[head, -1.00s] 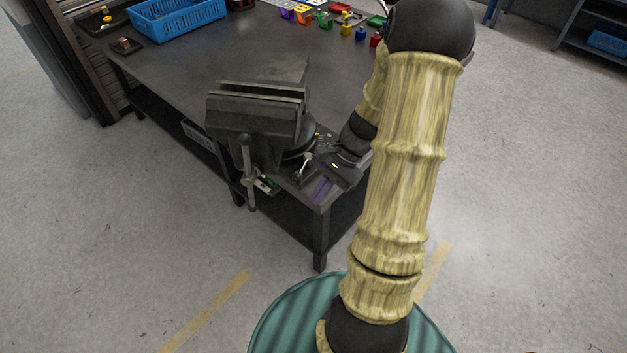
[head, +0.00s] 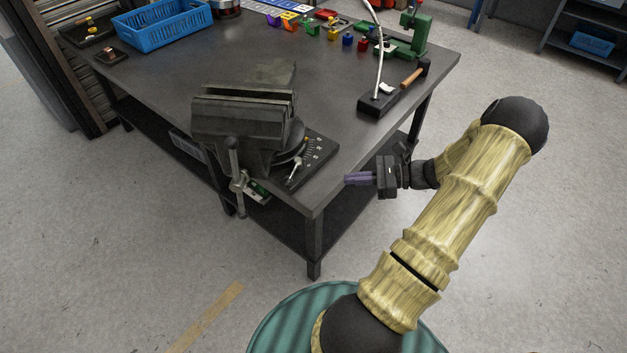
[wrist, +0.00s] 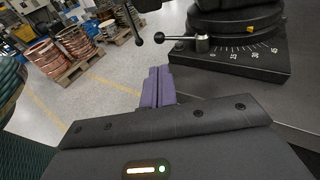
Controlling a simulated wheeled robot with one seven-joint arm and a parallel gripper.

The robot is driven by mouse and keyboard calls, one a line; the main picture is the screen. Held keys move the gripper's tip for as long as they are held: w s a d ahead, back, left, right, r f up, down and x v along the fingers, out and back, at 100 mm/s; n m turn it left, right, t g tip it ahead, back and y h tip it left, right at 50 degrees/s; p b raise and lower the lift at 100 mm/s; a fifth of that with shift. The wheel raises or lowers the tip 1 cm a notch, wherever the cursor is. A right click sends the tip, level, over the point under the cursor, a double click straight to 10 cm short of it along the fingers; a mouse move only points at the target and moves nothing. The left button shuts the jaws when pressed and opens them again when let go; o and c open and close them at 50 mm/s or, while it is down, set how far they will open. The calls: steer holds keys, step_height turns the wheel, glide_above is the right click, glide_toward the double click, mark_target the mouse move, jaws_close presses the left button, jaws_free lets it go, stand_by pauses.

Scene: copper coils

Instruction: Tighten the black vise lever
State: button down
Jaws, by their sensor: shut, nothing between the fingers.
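The dark grey vise (head: 243,115) is mounted at the table's near corner. Its swivel base has a marked angle scale and a small lever (head: 294,169), which shows in the wrist view as a metal arm with a black ball knob (wrist: 160,38). The vise's main handle (head: 238,165) hangs at its front; its ball end (wrist: 138,41) is close to the knob in the wrist view. My gripper (head: 346,179) has purple fingers, shut and empty, pointing left toward the vise base. It is right of the lever, apart from it, near the table's right edge.
The dark table (head: 330,170) has its near corner below the vise. A blue basket (head: 168,24), coloured blocks, a black block with a white cable (head: 378,104), a hammer and a green press (head: 412,35) stand farther back.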

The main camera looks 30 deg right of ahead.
mark_target(293, 173)
steer(key=p+x, duration=0.2)
steer(key=x, duration=1.2)
steer(key=shift+w+d, duration=0.1)
steer(key=shift+d, duration=0.05)
